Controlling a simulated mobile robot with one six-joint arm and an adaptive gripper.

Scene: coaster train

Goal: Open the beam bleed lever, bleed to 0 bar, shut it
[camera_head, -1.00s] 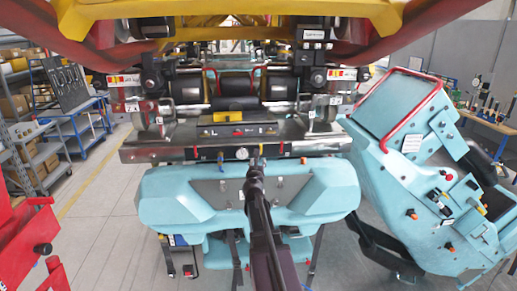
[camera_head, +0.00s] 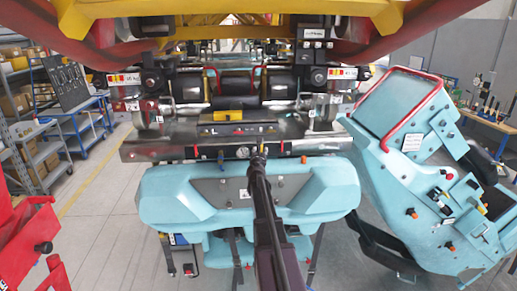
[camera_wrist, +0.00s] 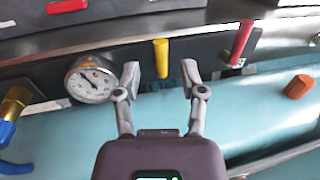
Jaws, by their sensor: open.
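A short yellow lever (camera_wrist: 161,58) hangs upright from the dark beam face in the wrist view. My gripper (camera_wrist: 160,78) is open and empty, its two fingertips just below and to either side of this lever, apart from it. A round white pressure gauge (camera_wrist: 90,80) sits left of the left finger; its reading is too small to tell. The gauge also shows in the head view (camera_head: 242,152). A tilted red lever (camera_wrist: 241,42) is to the right. No legible label shows which lever is the beam bleed. In the head view my arm hides the yellow lever.
A brass fitting with a blue handle (camera_wrist: 8,133) is at the left edge of the wrist view. An orange knob (camera_wrist: 298,86) is at the right, over the pale blue front body (camera_head: 165,195). A turquoise seat unit (camera_head: 420,170) stands to the right.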

